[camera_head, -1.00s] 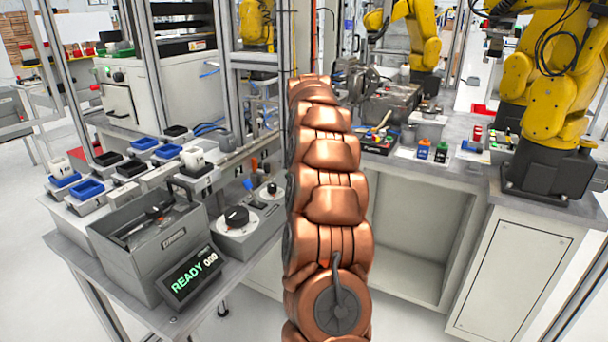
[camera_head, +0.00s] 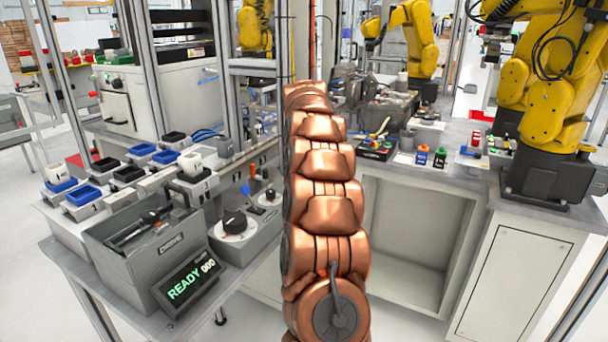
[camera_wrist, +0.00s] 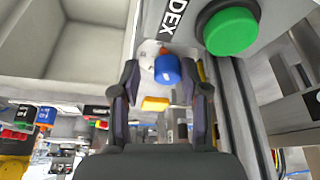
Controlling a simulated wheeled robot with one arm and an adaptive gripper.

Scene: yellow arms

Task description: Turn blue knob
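In the wrist view, a blue rounded knob-like part (camera_wrist: 167,69) shows between and beyond the fingertips, with orange and white parts beside it. My gripper (camera_wrist: 164,82) is open, its two dark fingers apart on either side of that blue part in the picture. I cannot tell how far away it is, and no contact shows. In the head view, a small blue upright piece (camera_head: 246,189) stands on the grey control panel on the left bench, near a black dial (camera_head: 234,222). My gripper is hidden in that view behind my copper arm.
A large green button (camera_wrist: 231,31) sits at the upper right of the wrist view, near lettering. In the head view, a grey bin (camera_head: 140,240) and READY display (camera_head: 190,284) are left of the panel. A workbench with yellow robot arms (camera_head: 550,110) stands at right.

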